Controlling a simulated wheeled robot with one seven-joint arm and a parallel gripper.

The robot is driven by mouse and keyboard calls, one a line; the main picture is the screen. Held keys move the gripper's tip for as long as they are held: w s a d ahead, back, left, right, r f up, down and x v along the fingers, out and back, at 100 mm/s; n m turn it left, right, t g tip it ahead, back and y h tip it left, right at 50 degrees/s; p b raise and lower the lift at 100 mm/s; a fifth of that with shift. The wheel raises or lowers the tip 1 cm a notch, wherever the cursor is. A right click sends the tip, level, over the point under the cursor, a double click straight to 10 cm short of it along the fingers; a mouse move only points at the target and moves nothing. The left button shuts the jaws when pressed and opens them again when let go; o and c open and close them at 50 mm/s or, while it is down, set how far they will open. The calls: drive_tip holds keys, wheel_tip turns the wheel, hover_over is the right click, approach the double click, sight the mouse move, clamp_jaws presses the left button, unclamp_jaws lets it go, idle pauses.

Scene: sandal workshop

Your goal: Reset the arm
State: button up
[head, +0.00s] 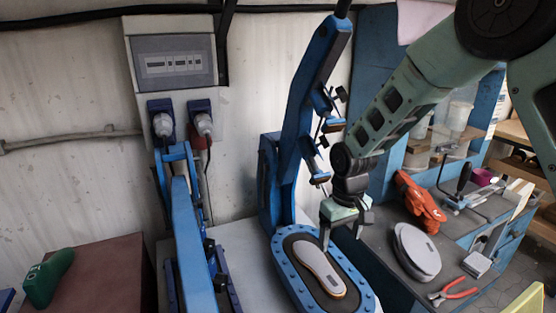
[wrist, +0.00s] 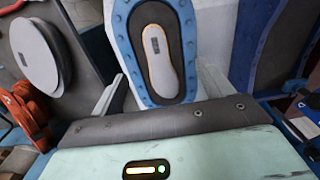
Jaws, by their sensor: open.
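My gripper (head: 344,226) is at the end of my green arm, above the upper right part of a blue oval press bed (head: 284,262). A light grey sandal sole (head: 319,267) lies flat on the dark pad inside the blue rim. In the wrist view my gripper (wrist: 160,95) is open, its two fingers apart with nothing between them. The sole (wrist: 158,58) shows beyond the fingers, inside the blue rim (wrist: 122,42). In the head view the fingertips appear close to the sole's upper end; I cannot tell the exact height gap.
Blue press arms (head: 312,100) rise behind the bed. A green shoe last (head: 47,277) lies on the brown table (head: 105,280) at left.

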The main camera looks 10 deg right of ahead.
drive_tip(key=s+a+r+n, duration=0.1)
drive_tip(key=s+a+r, duration=0.1)
drive_tip(key=s, duration=0.5)
drive_tip(key=s+a+r+n+b, duration=0.1)
drive_tip(key=s+a+r, duration=0.2)
drive_tip(key=s, duration=0.4)
drive_tip(key=s+a+r+b, duration=0.1)
drive_tip(key=s+a+r, duration=0.1)
drive_tip(key=s, duration=0.5)
drive_tip(key=shift+a+r+n+y, duration=0.3)
drive_tip(key=shift+a+r+n, duration=0.1)
drive_tip(key=shift+r, duration=0.3)
drive_tip(key=shift+n, duration=0.5)
drive_tip(key=s, duration=0.2)
drive_tip(key=s+d, duration=0.1)
drive_tip(key=s, duration=0.5)
drive_tip(key=shift+d+r, duration=0.15)
drive_tip(key=shift+d, duration=0.05)
drive_tip(key=shift+c, duration=0.3)
